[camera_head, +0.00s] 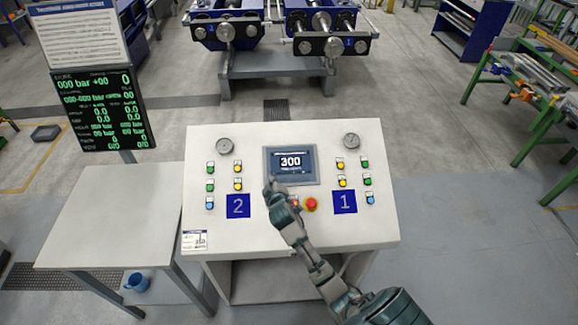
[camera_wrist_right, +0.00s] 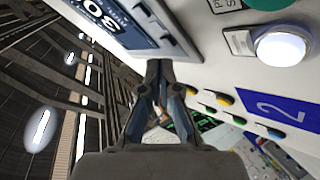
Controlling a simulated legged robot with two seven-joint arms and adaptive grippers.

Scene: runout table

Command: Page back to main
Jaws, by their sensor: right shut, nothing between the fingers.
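The control panel (camera_head: 290,225) is a white sloped console in the middle of the head view. Its small screen (camera_head: 291,164) shows 300 on a dark blue page, with smaller text too fine to read. The screen also shows at the top of the right wrist view (camera_wrist_right: 125,22), turned on its side. My right gripper (camera_head: 270,184) is shut and empty, with its fingertips at the lower left corner of the screen. In the right wrist view its closed tips (camera_wrist_right: 159,64) are by the screen's frame; I cannot tell if they touch. My left gripper is not in view.
Coloured buttons (camera_head: 238,176) flank the screen, with blue labels 2 (camera_head: 238,206) and 1 (camera_head: 345,202). A red knob (camera_head: 311,204) is close beside my right arm. A bare grey table (camera_head: 110,215) and a green-text display (camera_head: 103,110) stand at left.

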